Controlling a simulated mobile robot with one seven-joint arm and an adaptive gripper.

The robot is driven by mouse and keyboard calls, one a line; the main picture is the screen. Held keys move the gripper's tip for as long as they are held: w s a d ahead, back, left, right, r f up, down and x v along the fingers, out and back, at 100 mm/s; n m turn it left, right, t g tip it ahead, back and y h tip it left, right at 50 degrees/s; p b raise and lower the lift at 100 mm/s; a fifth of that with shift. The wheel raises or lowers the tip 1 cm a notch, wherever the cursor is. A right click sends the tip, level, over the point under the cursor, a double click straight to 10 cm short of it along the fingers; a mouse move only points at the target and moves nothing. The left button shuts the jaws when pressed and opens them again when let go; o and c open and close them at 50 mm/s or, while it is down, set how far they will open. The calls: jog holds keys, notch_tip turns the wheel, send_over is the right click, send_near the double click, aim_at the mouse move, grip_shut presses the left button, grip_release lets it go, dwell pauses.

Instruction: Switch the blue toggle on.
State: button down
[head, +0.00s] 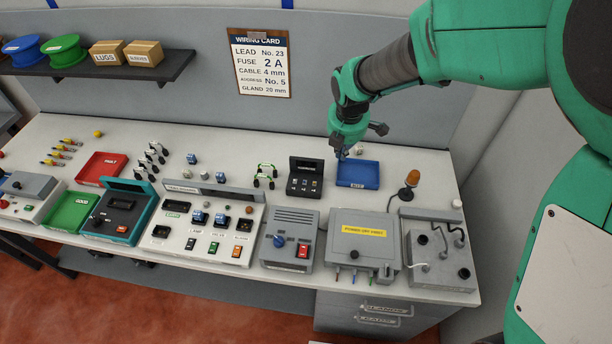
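Two blue parts (209,219) sit higher on the same panel. My gripper (343,154) is at the back right of the bench, over the left back edge of the blue tray (358,185). It is well to the right of the panel and apart from it. Its fingers are too small to tell whether they are open.
A grey box (290,222) with a blue knob (279,241) and a red switch stands right of the panel. A teal-framed device (122,212) stands left. A black box (305,180) and green-black parts (265,174) lie behind. An orange beacon (411,179) stands at right.

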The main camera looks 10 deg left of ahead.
aim_at(305, 190)
jog(key=w+a+f+n+g+p, duration=0.1)
jog(key=w+a+f+n+p, duration=0.2)
jog(key=a+f+n, duration=0.7)
notch_tip(305, 190, down, 5)
jog(key=shift+w+a+f, duration=0.1)
jog(key=shift+w+a, duration=0.25)
jog(key=shift+a, duration=0.55)
jog(key=shift+w+f, duration=0.25)
jog(key=shift+f, duration=1.4)
jog(key=shift+w+f, duration=0.25)
jog(key=shift+f, duration=1.35)
jog(key=shift+w+f, duration=0.25)
jog(key=shift+f, duration=1.4)
